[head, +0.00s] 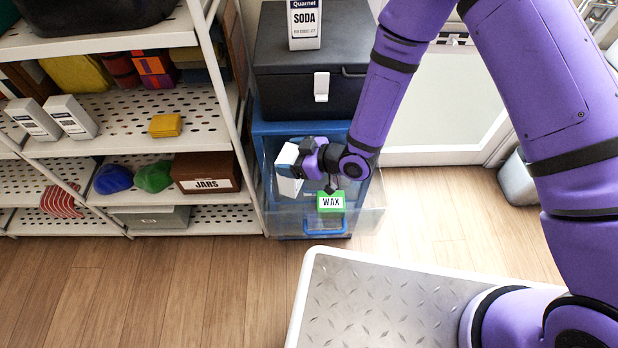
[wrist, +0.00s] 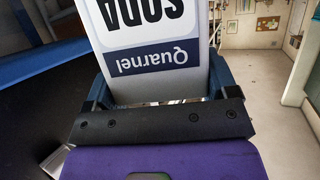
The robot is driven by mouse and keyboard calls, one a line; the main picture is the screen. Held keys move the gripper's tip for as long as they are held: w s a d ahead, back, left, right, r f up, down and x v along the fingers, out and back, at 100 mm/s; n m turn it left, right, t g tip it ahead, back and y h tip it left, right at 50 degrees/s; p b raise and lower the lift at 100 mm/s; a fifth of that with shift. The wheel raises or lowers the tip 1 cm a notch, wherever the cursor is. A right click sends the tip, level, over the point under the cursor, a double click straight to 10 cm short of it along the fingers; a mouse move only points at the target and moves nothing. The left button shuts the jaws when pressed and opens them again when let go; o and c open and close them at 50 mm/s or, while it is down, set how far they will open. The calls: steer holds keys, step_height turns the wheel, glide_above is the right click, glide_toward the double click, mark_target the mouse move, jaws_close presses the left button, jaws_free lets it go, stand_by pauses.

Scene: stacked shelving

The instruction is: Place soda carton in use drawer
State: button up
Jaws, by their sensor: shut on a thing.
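A white soda carton (head: 288,168) is held in my gripper (head: 300,158). In the wrist view the soda carton (wrist: 150,32) shows its SODA and Quarnel print upside down between the two fingers (wrist: 155,90). My gripper is shut on it. The carton is tilted in the head view, over the left part of a pulled-out clear drawer (head: 285,212) in a blue unit. I cannot tell how far the carton's lower end is inside; my wrist hides part of the drawer.
A second soda carton (head: 304,24) stands on a black latched case (head: 300,75) atop the blue unit (head: 310,130). White shelves (head: 120,52) at left hold several goods, including a JARS box (head: 207,173). A grey bin (head: 517,180) stands at right. Floor in front is clear.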

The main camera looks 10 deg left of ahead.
steer(key=shift+f, duration=4.7)
steer(key=o, duration=1.3)
steer(key=shift+o, duration=0.2)
steer(key=shift+d+r, duration=0.1)
steer(key=shift+r, duration=0.1)
steer(key=v, duration=0.7)
steer(key=shift+d, duration=0.15)
